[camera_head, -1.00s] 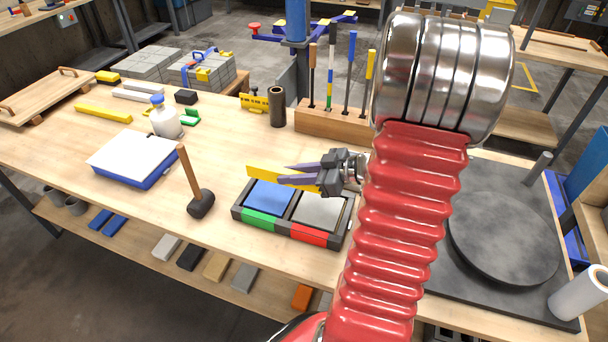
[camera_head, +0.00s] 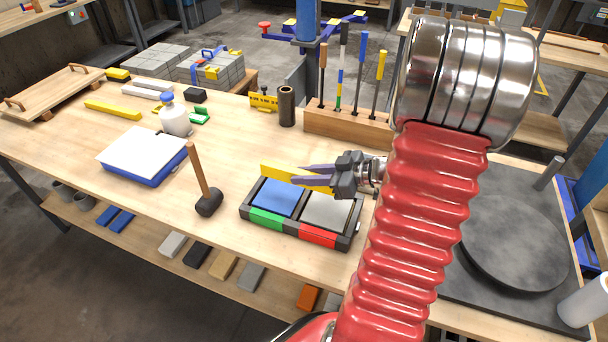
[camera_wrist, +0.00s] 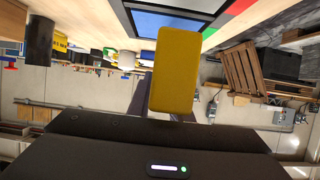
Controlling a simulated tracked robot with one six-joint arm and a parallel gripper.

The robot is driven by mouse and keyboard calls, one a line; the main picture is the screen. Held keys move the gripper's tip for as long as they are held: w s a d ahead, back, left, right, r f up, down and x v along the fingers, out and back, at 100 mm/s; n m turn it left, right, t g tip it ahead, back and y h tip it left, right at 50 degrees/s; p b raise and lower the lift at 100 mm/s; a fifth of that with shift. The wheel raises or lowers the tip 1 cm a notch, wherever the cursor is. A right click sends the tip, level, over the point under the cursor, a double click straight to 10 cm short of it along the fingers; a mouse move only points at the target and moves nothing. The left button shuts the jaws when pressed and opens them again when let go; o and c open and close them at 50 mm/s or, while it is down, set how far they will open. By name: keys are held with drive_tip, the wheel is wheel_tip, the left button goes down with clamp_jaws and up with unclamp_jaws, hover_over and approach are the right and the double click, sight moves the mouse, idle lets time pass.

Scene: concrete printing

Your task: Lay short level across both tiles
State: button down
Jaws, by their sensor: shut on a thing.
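My gripper (camera_head: 302,175) is shut on the yellow short level (camera_head: 279,173), seen above the far side of a dark tray (camera_head: 244,211). The level also shows in the wrist view (camera_wrist: 175,68), sticking out beyond the jaws. The tray holds a blue tile (camera_head: 274,198) on the left and a grey tile (camera_head: 327,211) on the right. Its front edge carries a green strip (camera_head: 267,219) and a red strip (camera_head: 317,236). The fingers hide part of the level. I cannot tell whether the level touches the tray.
A mallet (camera_head: 208,201) stands left of the tray. Behind are a dark cylinder (camera_head: 286,106) and a wooden rack (camera_head: 345,124) of upright tools. A white-topped blue box (camera_head: 142,158) and a bottle (camera_head: 174,118) stand farther left. A dark round plate (camera_head: 515,240) lies right.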

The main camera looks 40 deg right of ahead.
sight(305, 202)
drive_tip(key=shift+w+f, duration=0.1)
drive_tip(key=shift+f, duration=3.1)
drive_tip(key=shift+f, duration=0.45)
drive_tip(key=c, duration=1.5)
unclamp_jaws()
drive_tip(key=shift+c, duration=0.2)
drive_tip(key=v, duration=1.3)
drive_tip(key=shift+s+d+r, duration=0.1)
drive_tip(key=shift+s+r, duration=0.05)
drive_tip(key=shift+s, duration=0.2)
